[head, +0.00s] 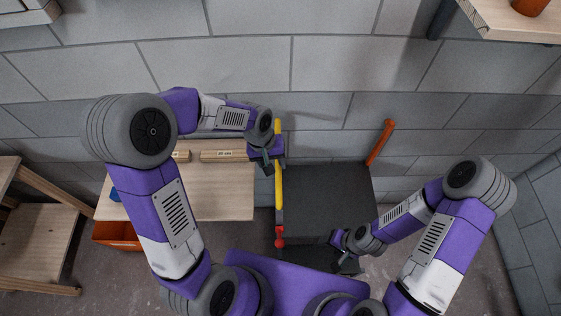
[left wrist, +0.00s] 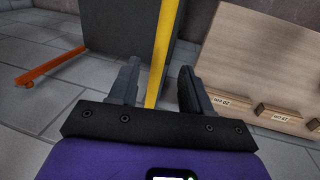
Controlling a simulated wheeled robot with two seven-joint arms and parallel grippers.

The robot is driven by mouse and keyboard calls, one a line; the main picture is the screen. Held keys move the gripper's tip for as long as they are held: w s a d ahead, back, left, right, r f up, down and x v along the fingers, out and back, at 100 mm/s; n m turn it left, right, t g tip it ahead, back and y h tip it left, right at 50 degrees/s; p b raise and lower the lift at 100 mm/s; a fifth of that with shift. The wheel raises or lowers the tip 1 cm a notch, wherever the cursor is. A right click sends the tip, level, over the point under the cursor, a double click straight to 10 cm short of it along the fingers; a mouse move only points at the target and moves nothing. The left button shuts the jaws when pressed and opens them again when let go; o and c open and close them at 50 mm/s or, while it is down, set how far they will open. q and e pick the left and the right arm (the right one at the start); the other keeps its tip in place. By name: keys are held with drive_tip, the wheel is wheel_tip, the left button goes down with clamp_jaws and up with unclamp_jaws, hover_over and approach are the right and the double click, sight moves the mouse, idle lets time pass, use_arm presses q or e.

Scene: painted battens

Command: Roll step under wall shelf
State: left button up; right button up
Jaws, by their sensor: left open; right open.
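The step (head: 325,200) is a dark grey block with a lower dark tread at its front. A yellow bar (head: 278,165) runs along its left side, with a red piece (head: 280,241) at the near end. An orange bar (head: 381,141) rises at its far right. My left gripper (head: 268,160) is open at the yellow bar; in the left wrist view the yellow bar (left wrist: 162,50) passes between the open fingers (left wrist: 158,85). My right gripper (head: 345,255) is open over the step's front right. The wall shelf (head: 510,22) is wooden, at the top right.
An orange pot (head: 530,6) stands on the shelf. A wooden table (head: 225,200) with labelled wooden blocks (head: 222,156) is left of the step, close to it. An orange crate (head: 115,235) and a wooden stand (head: 40,240) are further left. Floor right of the step is partly clear.

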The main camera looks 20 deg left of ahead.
sight(278, 176)
use_arm(q)
drive_tip(key=f, duration=0.3)
drive_tip(key=d+f, duration=0.1)
drive_tip(key=f, duration=0.2)
drive_tip(key=shift+s+d+f, duration=0.15)
drive_tip(key=shift+f, duration=0.2)
drive_tip(key=shift+c, duration=0.5)
clamp_jaws()
